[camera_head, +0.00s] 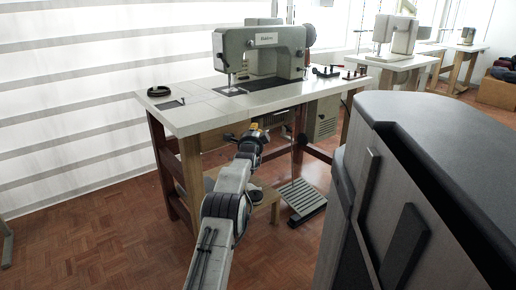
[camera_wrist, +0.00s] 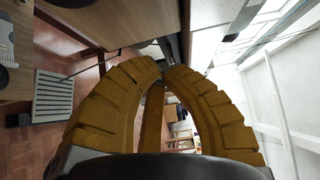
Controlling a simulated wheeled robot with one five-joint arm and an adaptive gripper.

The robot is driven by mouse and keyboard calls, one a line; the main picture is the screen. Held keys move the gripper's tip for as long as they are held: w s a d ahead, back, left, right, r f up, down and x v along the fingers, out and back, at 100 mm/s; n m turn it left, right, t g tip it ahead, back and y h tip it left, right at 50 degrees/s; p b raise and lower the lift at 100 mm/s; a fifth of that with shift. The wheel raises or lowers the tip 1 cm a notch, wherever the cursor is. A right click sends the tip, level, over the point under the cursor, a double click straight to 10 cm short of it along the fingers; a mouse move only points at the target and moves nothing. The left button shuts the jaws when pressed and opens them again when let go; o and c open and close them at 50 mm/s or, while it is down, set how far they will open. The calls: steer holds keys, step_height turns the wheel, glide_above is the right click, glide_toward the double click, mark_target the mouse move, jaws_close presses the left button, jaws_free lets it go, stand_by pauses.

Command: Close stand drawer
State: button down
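The sewing stand is a table with a white top (camera_head: 215,110) and wooden legs, at the centre of the head view. I cannot clearly make out its drawer; a brown wooden panel (camera_wrist: 115,22) at the top of the wrist view may be part of it. My gripper (camera_head: 257,127) is beneath the front edge of the white top, seen small from behind. In the wrist view its two yellow ribbed fingers (camera_wrist: 163,67) bow inward and their tips nearly meet. I cannot tell whether the tips touch the stand.
A grey sewing machine (camera_head: 262,52) stands on the top, with a black ring (camera_head: 159,91) at the left. A foot pedal (camera_head: 302,196) is below, and it also shows in the wrist view (camera_wrist: 53,98). Other machine tables (camera_head: 402,60) stand behind. Parquet floor lies clear at left.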

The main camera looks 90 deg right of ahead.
steer(key=a, duration=1)
steer(key=shift+w+a+f+p, duration=0.15)
steer(key=shift+p, duration=0.3)
stand_by(0.4)
